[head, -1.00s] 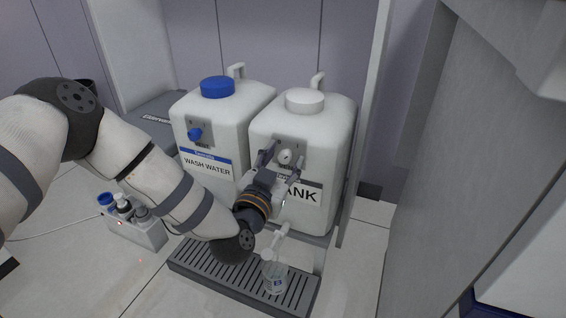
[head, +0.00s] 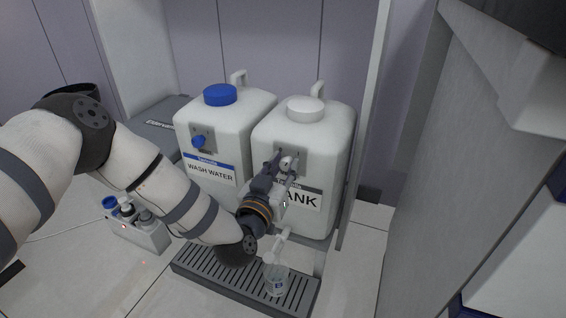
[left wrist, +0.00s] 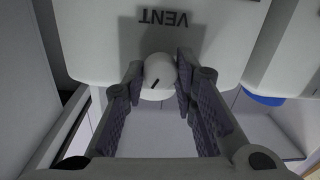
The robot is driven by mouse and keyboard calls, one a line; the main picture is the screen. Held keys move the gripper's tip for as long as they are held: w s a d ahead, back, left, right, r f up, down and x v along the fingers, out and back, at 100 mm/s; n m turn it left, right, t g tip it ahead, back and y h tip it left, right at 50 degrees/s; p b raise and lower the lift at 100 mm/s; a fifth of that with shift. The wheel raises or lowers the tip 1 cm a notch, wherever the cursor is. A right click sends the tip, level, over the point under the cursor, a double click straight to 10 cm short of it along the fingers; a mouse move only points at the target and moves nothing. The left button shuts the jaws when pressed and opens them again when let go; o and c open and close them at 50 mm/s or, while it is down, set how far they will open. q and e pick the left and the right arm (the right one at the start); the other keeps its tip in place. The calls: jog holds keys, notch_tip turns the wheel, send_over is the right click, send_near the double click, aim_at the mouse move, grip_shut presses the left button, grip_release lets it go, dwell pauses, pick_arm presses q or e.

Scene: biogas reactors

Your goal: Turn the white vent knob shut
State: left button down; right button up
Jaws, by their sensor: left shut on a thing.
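The white vent knob (left wrist: 158,78) sits on a grey plate marked VENT (left wrist: 165,32), and a dark line on its face runs at a slant. In the head view the knob (head: 288,163) is on the front of the right white tank (head: 336,150), partly hidden by my fingers. My left gripper (left wrist: 160,82) is shut on the knob, with one finger pad on each side of it. It also shows in the head view (head: 283,166), reaching up from below. My right gripper is in neither view.
The wash water tank (head: 255,110) with a blue cap and blue knob (head: 198,141) stands to the left. Below are a tap (head: 281,238), a clear bottle (head: 276,280) and a slatted drip tray (head: 215,280). A bottle caddy (head: 150,238) is at left; a grey wall is at right.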

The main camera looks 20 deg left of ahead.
pick_arm(q)
jog(key=n+p, duration=0.1)
jog(key=n, duration=0.2)
jog(key=shift+n, duration=0.4)
jog(key=n+p, duration=0.1)
jog(key=n, duration=0.2)
jog(key=shift+h, duration=0.4)
jog(key=n, duration=0.3)
jog(key=shift+a+f+n, duration=0.1)
jog(key=shift+f+n, duration=0.05)
jog(key=shift+n, duration=1.85)
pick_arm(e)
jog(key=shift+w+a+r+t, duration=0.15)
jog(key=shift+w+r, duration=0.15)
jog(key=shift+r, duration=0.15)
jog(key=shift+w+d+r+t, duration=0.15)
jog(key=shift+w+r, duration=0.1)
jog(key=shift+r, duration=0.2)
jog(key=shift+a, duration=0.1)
pick_arm(q)
jog(key=c, duration=1.3)
grip_release()
jog(key=s, duration=1.2)
jog(key=shift+a+r+n, duration=0.2)
jog(key=shift+r+n, duration=0.1)
